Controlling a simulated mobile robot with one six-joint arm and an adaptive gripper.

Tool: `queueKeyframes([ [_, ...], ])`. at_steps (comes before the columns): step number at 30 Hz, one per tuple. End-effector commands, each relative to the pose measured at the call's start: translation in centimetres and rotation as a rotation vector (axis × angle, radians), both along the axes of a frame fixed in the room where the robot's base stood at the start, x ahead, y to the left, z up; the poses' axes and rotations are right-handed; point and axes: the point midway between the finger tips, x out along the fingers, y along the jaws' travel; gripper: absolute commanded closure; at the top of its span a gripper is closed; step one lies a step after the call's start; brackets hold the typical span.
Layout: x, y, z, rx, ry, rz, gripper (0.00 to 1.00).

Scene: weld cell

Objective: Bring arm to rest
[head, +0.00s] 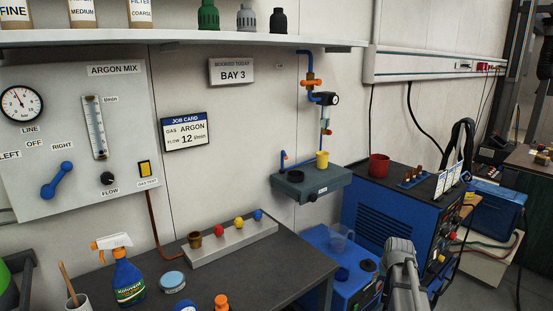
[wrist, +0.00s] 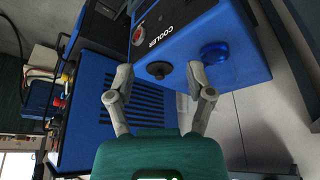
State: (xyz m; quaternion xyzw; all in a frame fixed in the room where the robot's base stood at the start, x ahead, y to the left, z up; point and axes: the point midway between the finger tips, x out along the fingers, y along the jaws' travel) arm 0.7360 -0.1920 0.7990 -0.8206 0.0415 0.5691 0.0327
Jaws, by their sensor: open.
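My gripper (wrist: 159,71) shows in the wrist view with its two grey fingers spread apart and nothing held between them. Beyond the fingers is the blue cooler (wrist: 245,55), with a black cap (wrist: 159,70) seen between the fingertips and a blue cap (wrist: 215,52) to the right. I cannot tell how far the fingertips are from the cooler.
A yellow cup (head: 322,159) is on the grey wall shelf (head: 290,188). A spray bottle (head: 128,278) stands on the dark bench (head: 255,265).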

Motion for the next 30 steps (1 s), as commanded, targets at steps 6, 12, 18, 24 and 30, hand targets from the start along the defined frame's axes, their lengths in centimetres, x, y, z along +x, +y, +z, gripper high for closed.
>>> queueKeyframes([
  [6, -2.4, 3.1, -0.3, 0.010, 0.044, 0.016, 0.32],
  [12, -5.6, 7.2, -0.6, 0.021, 0.104, 0.040, 0.32],
  [18, -11.1, 12.6, -0.9, 0.027, 0.202, 0.071, 0.32],
  [24, -15.8, 16.4, -1.1, 0.024, 0.286, 0.092, 0.32],
  [30, -19.7, 19.0, -1.2, 0.014, 0.350, 0.107, 0.32],
])
